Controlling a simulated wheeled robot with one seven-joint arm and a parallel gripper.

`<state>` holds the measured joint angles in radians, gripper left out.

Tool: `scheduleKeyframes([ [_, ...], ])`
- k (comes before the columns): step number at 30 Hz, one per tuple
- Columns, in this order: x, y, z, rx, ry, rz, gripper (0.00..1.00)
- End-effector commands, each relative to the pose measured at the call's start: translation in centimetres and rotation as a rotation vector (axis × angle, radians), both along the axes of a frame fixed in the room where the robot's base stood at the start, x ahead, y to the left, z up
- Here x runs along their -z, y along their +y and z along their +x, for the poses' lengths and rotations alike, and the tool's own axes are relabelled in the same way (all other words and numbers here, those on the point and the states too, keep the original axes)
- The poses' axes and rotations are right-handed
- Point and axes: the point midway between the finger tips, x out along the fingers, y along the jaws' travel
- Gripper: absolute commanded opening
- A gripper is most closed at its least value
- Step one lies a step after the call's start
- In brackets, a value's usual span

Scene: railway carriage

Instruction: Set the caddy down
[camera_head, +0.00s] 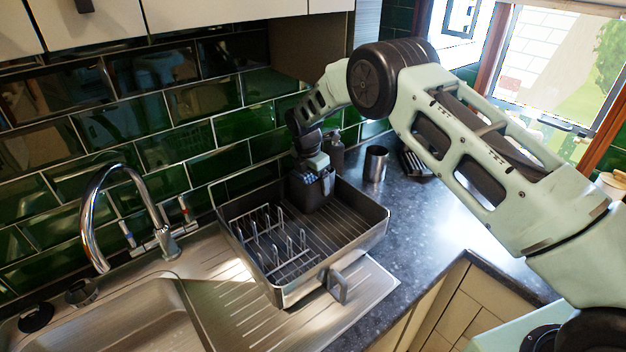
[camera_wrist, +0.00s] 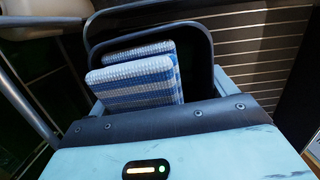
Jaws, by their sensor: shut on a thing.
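The caddy (camera_head: 313,190) is a dark, box-shaped holder inside the back of the dish rack (camera_head: 322,262), near its back wall. My gripper (camera_head: 313,166) reaches down from above and is shut on the caddy's upper part. In the wrist view the dark caddy (camera_wrist: 197,82) shows close up, with blue-and-white striped sponges or cloths (camera_wrist: 135,82) inside. The caddy looks about upright. Its base is hidden by the rack, so I cannot tell whether it touches the rack floor.
Wire prongs (camera_head: 275,240) fill the left part of the rack; its ribbed right part is bare. A metal cup (camera_head: 376,164) and a dark bottle (camera_head: 337,153) stand behind it. The tap (camera_head: 100,215) and sink (camera_head: 130,318) are at left. Green tiles (camera_head: 190,105) back the counter.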

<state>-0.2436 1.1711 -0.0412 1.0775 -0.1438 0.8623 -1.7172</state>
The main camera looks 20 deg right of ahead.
Motion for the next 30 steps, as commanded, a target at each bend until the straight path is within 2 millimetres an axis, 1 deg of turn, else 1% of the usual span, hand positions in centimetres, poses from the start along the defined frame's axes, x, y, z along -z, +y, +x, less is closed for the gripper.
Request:
scheduleKeyframes([
  [11, 0.48, 0.00, 0.02, 0.000, -0.001, 0.000, 0.58],
  [12, 0.42, 0.00, 0.03, 0.000, -0.001, 0.000, 0.92],
  [13, 0.41, 0.00, 0.03, 0.000, -0.001, 0.000, 1.00],
  [30, 0.43, 0.05, 0.09, -0.001, -0.004, 0.001, 1.00],
])
